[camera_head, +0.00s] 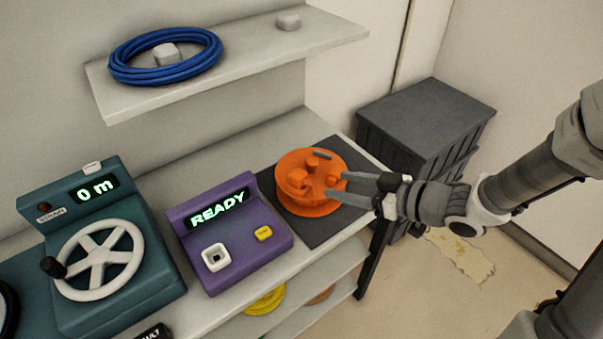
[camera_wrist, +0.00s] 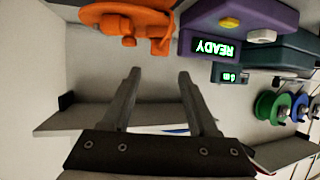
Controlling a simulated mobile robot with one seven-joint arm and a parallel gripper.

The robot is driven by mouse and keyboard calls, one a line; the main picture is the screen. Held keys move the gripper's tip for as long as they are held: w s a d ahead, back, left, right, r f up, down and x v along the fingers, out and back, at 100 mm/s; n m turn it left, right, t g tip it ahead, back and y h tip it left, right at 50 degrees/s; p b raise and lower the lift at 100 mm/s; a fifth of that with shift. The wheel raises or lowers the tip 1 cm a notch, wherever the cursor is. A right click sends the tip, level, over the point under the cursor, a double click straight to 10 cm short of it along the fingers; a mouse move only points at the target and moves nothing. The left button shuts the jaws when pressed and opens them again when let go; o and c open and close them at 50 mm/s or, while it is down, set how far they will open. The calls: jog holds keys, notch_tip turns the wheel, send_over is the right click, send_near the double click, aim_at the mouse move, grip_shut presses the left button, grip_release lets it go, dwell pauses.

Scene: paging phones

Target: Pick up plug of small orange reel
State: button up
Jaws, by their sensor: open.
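The small orange reel (camera_head: 310,202) lies on a dark mat (camera_head: 262,178) at the right end of the counter. Several small orange parts stand on its top, among them a block-like piece (camera_head: 297,178); I cannot tell for sure which is the plug. My gripper (camera_head: 338,184) is open and empty, reaching in from the right, with its fingertips at the reel's right side in the picture. In the wrist view, the orange reel (camera_wrist: 150,20) is at the top, beyond the open fingers (camera_wrist: 159,72), and appears apart from them. A small orange knob (camera_wrist: 128,41) sticks out there.
A purple device (camera_head: 245,252) reading READY stands left of the reel, with a teal crank machine (camera_head: 130,290) farther left. A shelf (camera_head: 240,72) above holds a blue cable coil (camera_head: 206,57). A dark crate (camera_head: 425,115) stands behind my gripper.

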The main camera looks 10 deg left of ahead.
aim_at(304, 178)
jog(key=b+x, duration=0.3)
jog(key=x, duration=0.7)
jog(key=shift+f, duration=0.2)
jog(key=shift+b+x, duration=1)
jog(key=shift+x, duration=1.95)
jog(key=shift+r, duration=0.15)
grip_shut()
